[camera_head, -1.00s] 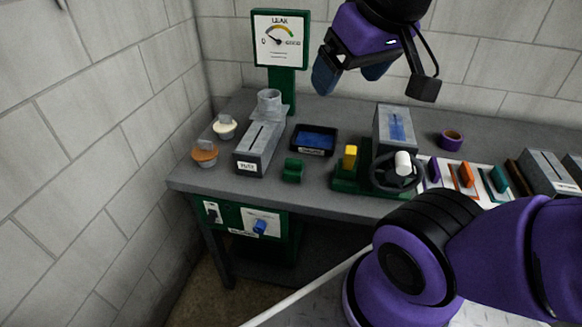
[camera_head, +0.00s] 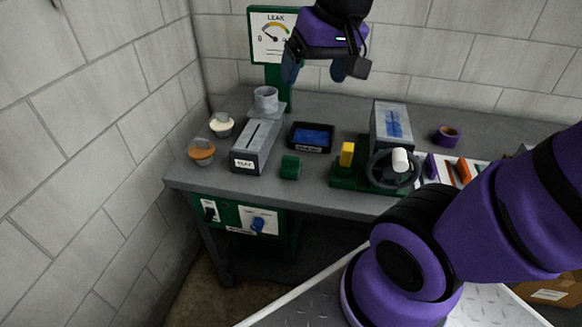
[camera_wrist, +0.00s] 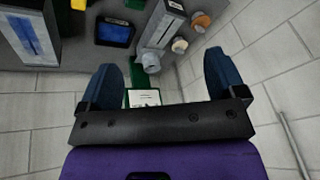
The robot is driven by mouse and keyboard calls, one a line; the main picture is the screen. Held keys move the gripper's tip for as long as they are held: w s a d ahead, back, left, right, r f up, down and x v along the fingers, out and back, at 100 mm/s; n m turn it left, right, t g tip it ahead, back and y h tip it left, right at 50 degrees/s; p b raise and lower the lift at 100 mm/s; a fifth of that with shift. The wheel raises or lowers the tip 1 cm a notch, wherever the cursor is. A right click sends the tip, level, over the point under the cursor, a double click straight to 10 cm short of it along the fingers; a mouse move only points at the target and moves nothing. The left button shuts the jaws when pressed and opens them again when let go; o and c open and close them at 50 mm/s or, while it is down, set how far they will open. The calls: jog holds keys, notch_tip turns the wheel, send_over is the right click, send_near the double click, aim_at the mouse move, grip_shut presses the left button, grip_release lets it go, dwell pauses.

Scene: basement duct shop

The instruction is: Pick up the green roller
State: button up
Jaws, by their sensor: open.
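The green roller (camera_head: 290,167) is a small dark green piece lying on the grey bench top, in front of the black tray. In the wrist view a bit of it (camera_wrist: 136,4) shows at the top edge, mostly cut off. My gripper (camera_head: 314,72) is open and empty, high above the back of the bench, well above and behind the roller. In the wrist view the two blue fingers of my gripper (camera_wrist: 165,75) are wide apart with nothing held between them.
A slotted grey box (camera_head: 257,146) stands left of the roller, the black tray (camera_head: 296,143) behind it. A green-based machine with a handwheel (camera_head: 392,168) stands to its right. The leak gauge (camera_head: 272,35) rises at the back left. Bench room in front of the roller is clear.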

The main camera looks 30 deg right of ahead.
jog(key=w+d+f+m+g, duration=0.2)
jog(key=w+f+m, duration=0.1)
jog(key=w+f, duration=0.8)
jog(key=m+g, duration=0.2)
jog(key=m, duration=0.2)
send_over(291, 166)
jog(key=shift+h, duration=0.4)
jog(key=f, duration=1)
jog(key=w+f, duration=0.1)
jog(key=f, duration=0.4)
jog(key=shift+d, duration=0.4)
jog(key=shift+d+f, duration=0.2)
jog(key=shift+f, duration=0.75)
jog(key=f, duration=1)
jog(key=shift+a, duration=0.3)
jog(key=shift+r, duration=0.1)
jog(key=c, duration=1.1)
jog(key=shift+c, duration=0.2)
